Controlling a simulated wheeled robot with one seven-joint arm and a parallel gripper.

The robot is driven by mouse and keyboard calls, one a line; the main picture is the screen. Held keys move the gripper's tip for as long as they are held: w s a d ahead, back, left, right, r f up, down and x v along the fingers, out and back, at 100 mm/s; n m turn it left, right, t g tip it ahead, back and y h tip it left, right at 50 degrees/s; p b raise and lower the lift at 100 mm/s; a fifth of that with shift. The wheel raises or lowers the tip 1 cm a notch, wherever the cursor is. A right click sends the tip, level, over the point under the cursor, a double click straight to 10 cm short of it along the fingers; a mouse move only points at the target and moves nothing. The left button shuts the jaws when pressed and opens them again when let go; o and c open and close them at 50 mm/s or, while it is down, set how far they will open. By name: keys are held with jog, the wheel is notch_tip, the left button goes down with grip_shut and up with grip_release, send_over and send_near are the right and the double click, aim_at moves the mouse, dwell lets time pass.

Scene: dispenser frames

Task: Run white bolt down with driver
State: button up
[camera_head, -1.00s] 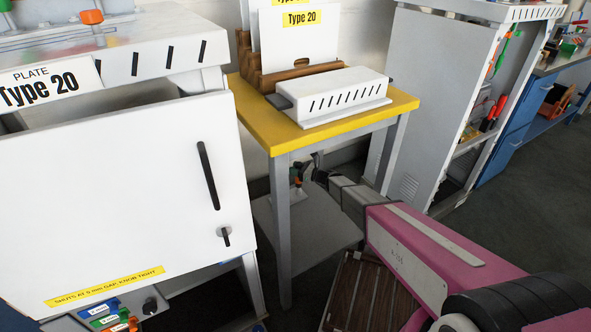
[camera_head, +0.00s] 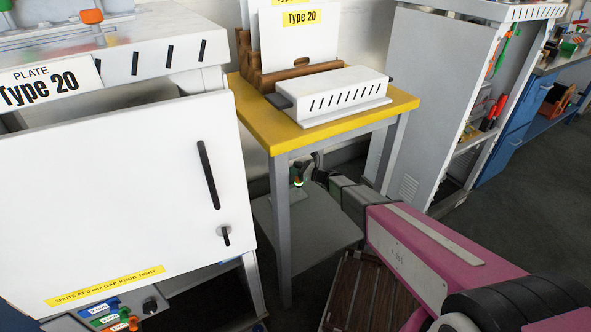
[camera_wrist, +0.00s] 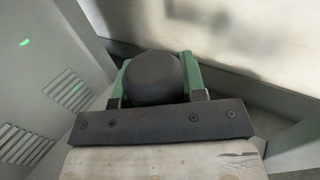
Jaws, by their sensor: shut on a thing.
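My gripper (camera_wrist: 152,88) is shut on a dark, round-ended body, the driver (camera_wrist: 153,74), which fills the space between the green fingers in the wrist view. In the head view my gripper (camera_head: 318,174) is under the yellow-topped table, partly hidden behind my own forearm. The driver (camera_head: 298,182) shows there as a small orange and green part with a bright spot, above the grey lower shelf (camera_head: 285,230). I cannot make out the white bolt in either view, nor whether the driver tip touches it.
The yellow-topped table (camera_head: 262,126) has grey legs close around my arm and carries a white slotted box (camera_head: 345,95). A white cabinet (camera_head: 125,190) with a black handle stands at left. A grey open cabinet (camera_head: 425,105) stands at right. A brown slatted crate (camera_head: 365,300) is below my arm.

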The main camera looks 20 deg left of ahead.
dwell(0.4)
jog(key=shift+r, duration=2.45)
